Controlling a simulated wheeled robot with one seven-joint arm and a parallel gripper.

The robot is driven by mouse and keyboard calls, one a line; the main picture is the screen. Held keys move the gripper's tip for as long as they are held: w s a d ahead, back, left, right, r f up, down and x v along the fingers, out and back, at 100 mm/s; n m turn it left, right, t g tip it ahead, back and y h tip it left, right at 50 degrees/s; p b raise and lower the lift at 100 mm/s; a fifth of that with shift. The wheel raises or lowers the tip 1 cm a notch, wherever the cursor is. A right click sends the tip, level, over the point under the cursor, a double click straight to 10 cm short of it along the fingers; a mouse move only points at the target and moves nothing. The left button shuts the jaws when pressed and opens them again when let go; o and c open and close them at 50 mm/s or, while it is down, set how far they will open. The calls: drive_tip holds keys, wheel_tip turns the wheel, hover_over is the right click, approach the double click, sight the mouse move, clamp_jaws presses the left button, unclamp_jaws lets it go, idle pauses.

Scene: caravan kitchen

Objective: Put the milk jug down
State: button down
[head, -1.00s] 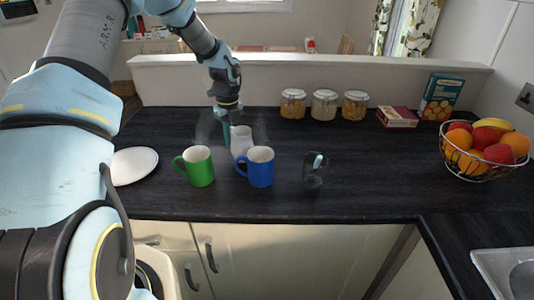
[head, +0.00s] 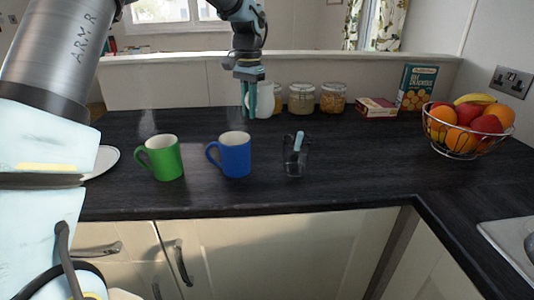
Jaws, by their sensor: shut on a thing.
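The white milk jug (head: 265,99) is at the back of the dark counter, in front of the leftmost glass jar and partly hiding it. My gripper (head: 250,106) points down at the jug's left side and is shut on it. The fingers cover part of the jug. The jug looks upright; I cannot tell whether its base touches the counter or hangs just above it.
Jars (head: 301,99), a red box (head: 375,107) and a fruit basket (head: 462,142) stand right. Bare counter lies between mugs and jug.

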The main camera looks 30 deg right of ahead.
drive_tip(key=shift+s+d+f+n, duration=0.4)
drive_tip(key=shift+f+n, duration=0.25)
drive_tip(key=shift+f, duration=0.75)
drive_tip(key=shift+s+d+f+n, duration=0.25)
drive_tip(key=shift+s+f+n, duration=0.3)
drive_tip(key=shift+f, duration=0.85)
drive_tip(key=shift+s+d+f+n, duration=0.35)
drive_tip(key=shift+f+n, duration=0.35)
drive_tip(key=shift+f, duration=0.7)
drive_tip(key=shift+f, duration=0.15)
drive_tip(key=c, duration=0.9)
unclamp_jaws()
drive_tip(key=shift+o, duration=0.2)
wheel_tip(320, 180, up, 12)
drive_tip(key=b, duration=0.1)
